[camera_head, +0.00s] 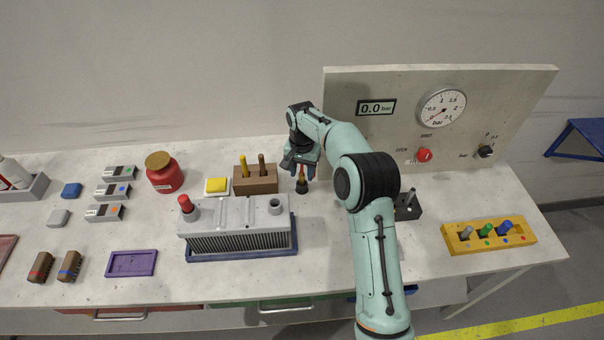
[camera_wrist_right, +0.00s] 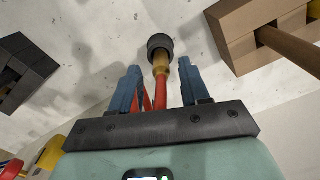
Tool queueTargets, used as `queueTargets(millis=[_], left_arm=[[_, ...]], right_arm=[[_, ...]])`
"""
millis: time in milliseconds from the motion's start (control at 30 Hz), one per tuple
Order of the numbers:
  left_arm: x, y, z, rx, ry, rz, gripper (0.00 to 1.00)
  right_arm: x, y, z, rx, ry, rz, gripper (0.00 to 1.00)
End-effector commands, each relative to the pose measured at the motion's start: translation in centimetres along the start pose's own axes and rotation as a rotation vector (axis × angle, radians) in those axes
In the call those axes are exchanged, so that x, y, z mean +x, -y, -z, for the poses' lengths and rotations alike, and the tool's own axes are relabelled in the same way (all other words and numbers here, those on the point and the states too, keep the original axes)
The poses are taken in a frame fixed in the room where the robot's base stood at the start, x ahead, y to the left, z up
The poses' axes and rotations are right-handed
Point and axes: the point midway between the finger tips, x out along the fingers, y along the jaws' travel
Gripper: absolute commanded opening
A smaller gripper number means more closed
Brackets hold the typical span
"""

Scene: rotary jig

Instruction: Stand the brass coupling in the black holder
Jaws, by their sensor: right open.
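A brass-coloured piece (camera_wrist_right: 160,63) stands upright with its far end in a round black cup (camera_wrist_right: 159,43), which looks like the black holder. A red length (camera_wrist_right: 160,92) runs from the brass piece back between the fingers of my right gripper (camera_wrist_right: 162,88). In the head view the black cup (camera_head: 302,188) stands on the bench beside the wooden block, with the red part (camera_head: 302,172) above it. My right gripper (camera_head: 300,168) is open, its blue fingers on either side of the red part with gaps showing. My left gripper is not in view.
A wooden block (camera_head: 256,181) with two handles stands just left of the cup. A finned grey unit (camera_head: 236,227) is in front. A black block with a peg (camera_head: 407,208) stands right of my arm, below the gauge panel (camera_head: 520,95). A yellow rack (camera_head: 490,236) is farther right.

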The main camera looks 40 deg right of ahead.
Motion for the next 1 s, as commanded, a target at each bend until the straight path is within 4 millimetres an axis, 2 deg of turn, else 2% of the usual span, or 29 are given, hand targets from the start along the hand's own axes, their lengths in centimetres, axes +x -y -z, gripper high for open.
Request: queueTargets(millis=[33, 200, 433, 600, 1000], left_arm=[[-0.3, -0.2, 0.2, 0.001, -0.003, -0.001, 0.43], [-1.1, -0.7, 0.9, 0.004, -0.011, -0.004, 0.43], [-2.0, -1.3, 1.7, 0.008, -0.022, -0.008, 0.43], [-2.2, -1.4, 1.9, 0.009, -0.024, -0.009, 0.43], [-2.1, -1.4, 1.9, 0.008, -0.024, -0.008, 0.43]], right_arm=[[-1.4, 0.1, 0.1, 0.0, -0.005, 0.005, 0.46], [-5.3, 0.2, 0.1, 0.0, -0.006, 0.006, 0.46], [-9.3, 0.2, 0.1, -0.001, -0.004, 0.005, 0.46], [-10.4, 0.1, 0.0, -0.001, -0.002, 0.002, 0.46], [-10.4, 0.0, 0.0, 0.0, -0.001, 0.001, 0.46]])
